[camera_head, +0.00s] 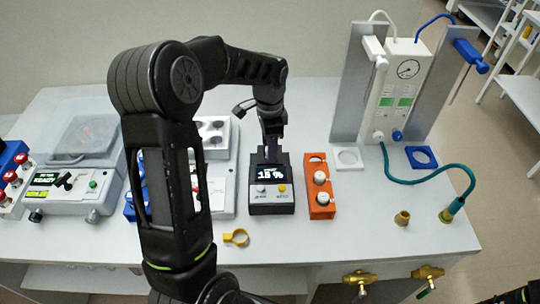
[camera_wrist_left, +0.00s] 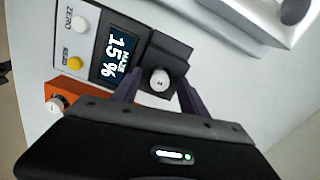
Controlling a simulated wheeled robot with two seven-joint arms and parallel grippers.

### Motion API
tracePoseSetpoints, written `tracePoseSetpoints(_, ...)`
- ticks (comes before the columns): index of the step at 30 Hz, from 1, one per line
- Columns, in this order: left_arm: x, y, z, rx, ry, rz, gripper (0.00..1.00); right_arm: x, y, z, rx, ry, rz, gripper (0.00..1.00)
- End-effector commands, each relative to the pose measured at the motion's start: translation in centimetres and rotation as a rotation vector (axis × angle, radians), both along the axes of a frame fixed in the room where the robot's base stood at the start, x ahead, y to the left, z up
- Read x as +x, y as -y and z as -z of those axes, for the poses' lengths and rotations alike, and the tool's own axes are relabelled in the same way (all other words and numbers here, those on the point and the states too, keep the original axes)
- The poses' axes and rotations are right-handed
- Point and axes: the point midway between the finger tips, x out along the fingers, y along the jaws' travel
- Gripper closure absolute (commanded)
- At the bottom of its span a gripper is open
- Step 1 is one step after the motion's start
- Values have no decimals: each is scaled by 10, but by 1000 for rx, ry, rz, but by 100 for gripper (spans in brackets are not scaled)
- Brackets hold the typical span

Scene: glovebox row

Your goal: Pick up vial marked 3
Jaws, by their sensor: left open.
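A white-capped vial (camera_wrist_left: 159,80) stands in the dark well block of the haze meter in the left wrist view. The small mark on its cap is too small to read for sure. My left gripper (camera_wrist_left: 160,86) is open, with its two dark fingers on either side of this cap. In the head view my left gripper (camera_head: 272,152) reaches down over the back of the haze meter (camera_head: 271,200) and hides the vial there. The orange rack (camera_head: 313,160) to the right holds white-capped vials (camera_head: 322,198), whose marks I cannot read. It also shows in the left wrist view (camera_wrist_left: 70,87).
The meter's display reads 15 %. A grey and white device (camera_head: 218,180) stands close on the left. Panels and a gauge unit (camera_head: 405,85) with a green hose (camera_head: 425,181) stand at the right.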

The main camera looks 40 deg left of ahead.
Motion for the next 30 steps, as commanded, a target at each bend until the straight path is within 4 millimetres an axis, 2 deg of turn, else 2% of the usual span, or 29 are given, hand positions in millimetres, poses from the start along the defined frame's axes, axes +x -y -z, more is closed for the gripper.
tracePoseSetpoints(3, 0, 0, 0, 0, 0, 0, 50, 0, 0, 0, 0, 0, 0, 64)
tracePoseSetpoints(21, 0, 0, 0, 0, 0, 0, 99, 0, 0, 0, 0, 0, 0, 64)
tracePoseSetpoints(30, 0, 0, 0, 0, 0, 0, 100, 0, 0, 0, 0, 0, 0, 64)
